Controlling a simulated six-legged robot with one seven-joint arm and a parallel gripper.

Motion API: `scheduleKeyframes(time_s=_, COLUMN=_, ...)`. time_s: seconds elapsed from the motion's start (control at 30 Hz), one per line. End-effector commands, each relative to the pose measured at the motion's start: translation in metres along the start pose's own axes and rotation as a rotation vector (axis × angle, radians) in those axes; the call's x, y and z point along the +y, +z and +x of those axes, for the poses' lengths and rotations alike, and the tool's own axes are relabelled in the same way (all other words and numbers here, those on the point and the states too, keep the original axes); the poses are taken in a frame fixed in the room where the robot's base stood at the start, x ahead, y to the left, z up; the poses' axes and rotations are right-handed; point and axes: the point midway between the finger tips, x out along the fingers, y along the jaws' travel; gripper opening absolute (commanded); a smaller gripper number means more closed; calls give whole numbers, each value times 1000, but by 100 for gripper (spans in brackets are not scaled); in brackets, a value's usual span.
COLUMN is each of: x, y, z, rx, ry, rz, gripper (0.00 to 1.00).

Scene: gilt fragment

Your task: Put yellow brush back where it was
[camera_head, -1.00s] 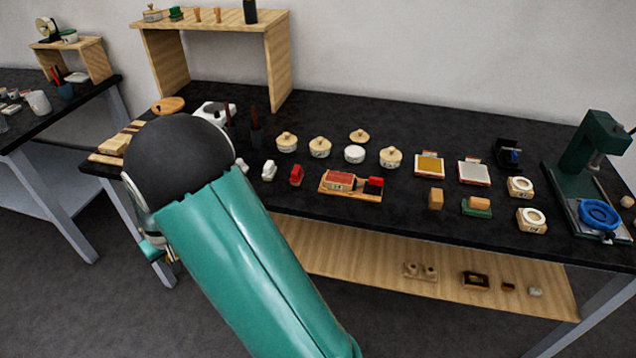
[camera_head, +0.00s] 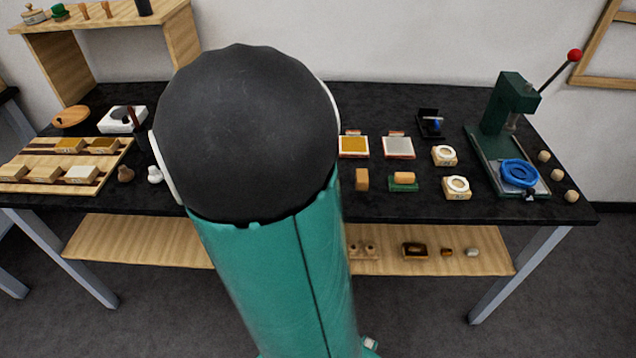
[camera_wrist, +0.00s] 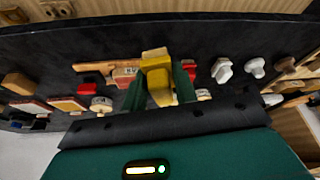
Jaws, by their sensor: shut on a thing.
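The yellow brush (camera_wrist: 157,72) is between the two green fingers of my gripper (camera_wrist: 160,86) in the wrist view. My gripper is shut on it, over the black worktop. Behind it is a wooden tray (camera_wrist: 92,66) with a lettered block (camera_wrist: 125,73) and a red piece (camera_wrist: 88,87). The brush covers part of this group, and I cannot tell how far above the worktop it is. In the head view my arm hides the gripper, the brush and the middle of the table.
The black table (camera_head: 400,207) holds white-topped pots (camera_head: 457,187), an orange-topped green block (camera_head: 403,181) and a green press (camera_head: 510,115) at right. A slatted wooden rack (camera_head: 100,165) stands at left. In the wrist view, white stamps (camera_wrist: 222,70) stand right of my gripper.

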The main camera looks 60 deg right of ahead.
Motion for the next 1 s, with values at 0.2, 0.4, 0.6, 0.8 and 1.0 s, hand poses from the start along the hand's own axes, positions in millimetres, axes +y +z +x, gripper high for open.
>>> scheduleKeyframes(time_s=0.2, x=120, y=10, z=-39, rx=2, ry=136, rz=333, gripper=7)
scheduleKeyframes(time_s=0.4, x=183, y=31, z=-57, rx=1, ry=220, rz=529, gripper=7)
scheduleKeyframes(time_s=0.6, x=204, y=28, z=-50, rx=-2, ry=242, rz=572, gripper=7)
scheduleKeyframes(time_s=0.8, x=224, y=8, z=-26, rx=-1, ry=245, rz=569, gripper=7)
scheduleKeyframes(time_s=1.0, x=243, y=-10, z=-4, rx=-1, ry=244, rz=570, gripper=7)
